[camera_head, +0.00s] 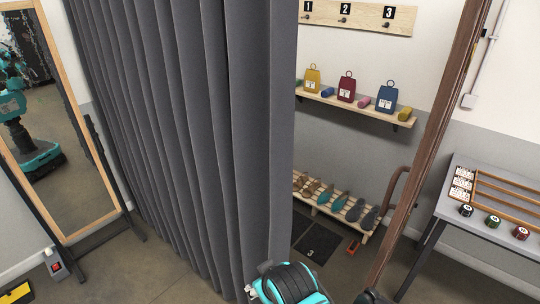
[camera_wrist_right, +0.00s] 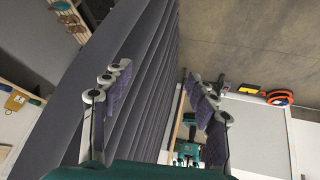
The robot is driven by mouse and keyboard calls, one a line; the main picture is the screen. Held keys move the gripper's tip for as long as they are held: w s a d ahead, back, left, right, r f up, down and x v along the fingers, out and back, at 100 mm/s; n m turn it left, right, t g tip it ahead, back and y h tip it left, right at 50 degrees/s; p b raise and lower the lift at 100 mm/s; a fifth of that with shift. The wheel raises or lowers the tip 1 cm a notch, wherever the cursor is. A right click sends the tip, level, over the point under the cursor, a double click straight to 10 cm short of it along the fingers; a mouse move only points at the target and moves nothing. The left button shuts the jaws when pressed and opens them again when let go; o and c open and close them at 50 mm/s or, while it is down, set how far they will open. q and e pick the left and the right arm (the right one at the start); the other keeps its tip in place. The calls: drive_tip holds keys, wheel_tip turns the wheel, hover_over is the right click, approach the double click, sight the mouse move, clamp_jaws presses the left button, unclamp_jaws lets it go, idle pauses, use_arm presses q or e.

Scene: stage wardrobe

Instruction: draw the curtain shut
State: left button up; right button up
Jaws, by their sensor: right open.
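The grey pleated curtain (camera_head: 190,130) hangs from the top left to the middle of the head view. Its free edge is near the centre, with an open gap between it and the brown post (camera_head: 430,150) on the right. My right arm's teal and black wrist shows at the bottom centre, beside the curtain's lower edge. In the right wrist view my right gripper (camera_wrist_right: 158,72) is open, its two fingers spread apart. The curtain (camera_wrist_right: 135,85) fills much of the space beyond and between them; whether it touches a finger I cannot tell. My left gripper is not in view.
Through the gap I see a shelf (camera_head: 352,107) with coloured tags, a shoe rack (camera_head: 335,212) and a dark floor mat (camera_head: 309,242). A grey table (camera_head: 450,210) stands at the right. A framed mirror (camera_head: 50,120) stands at the left.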

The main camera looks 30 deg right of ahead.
drive_tip(key=w+d+r+n+g+h+p, duration=0.1)
drive_tip(key=w+d+r+n+h+p, duration=0.1)
drive_tip(key=w+d+r+n+h, duration=0.3)
drive_tip(key=n+t+h+p, duration=0.1)
drive_tip(key=n+h+p, duration=0.4)
drive_tip(key=n+h, duration=0.85)
approach(281, 157)
drive_tip(key=d+r+n+y, duration=0.2)
drive_tip(key=d+y, duration=0.1)
drive_tip(key=x, duration=0.2)
drive_tip(key=b+x, duration=0.1)
drive_tip(key=x, duration=0.4)
drive_tip(key=shift+w+d+r, duration=0.15)
drive_tip(key=shift+w, duration=0.35)
clamp_jaws()
